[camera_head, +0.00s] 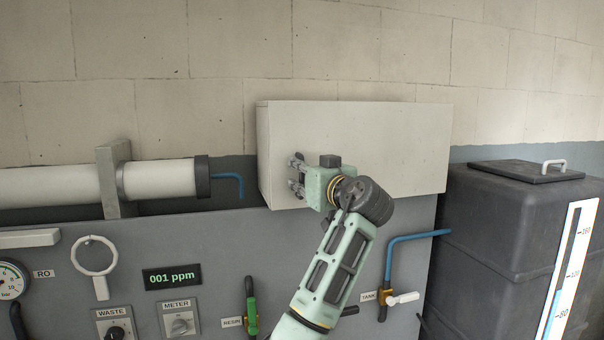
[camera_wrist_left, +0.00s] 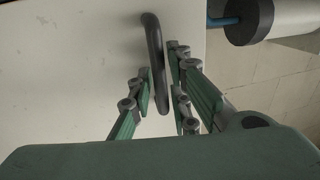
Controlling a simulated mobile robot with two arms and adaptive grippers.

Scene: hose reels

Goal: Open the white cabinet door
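The white cabinet (camera_head: 390,150) is a wide box against the wall above the grey panel. Its front door looks shut and flush. My left gripper (camera_head: 297,175) is at the left part of the door front. In the left wrist view a dark bar handle (camera_wrist_left: 155,60) stands out from the white door (camera_wrist_left: 70,70). My left gripper's fingers (camera_wrist_left: 160,88) are on either side of the handle, with narrow gaps visible, so it looks open around the bar. My right gripper is not in view.
A white cylinder (camera_head: 160,179) with a dark cap and blue pipe lies left of the cabinet. Below, the grey panel (camera_head: 230,240) carries dials, a display (camera_head: 172,277) and valves. A dark tank (camera_head: 500,230) stands at the right. The space before the door's right part is clear.

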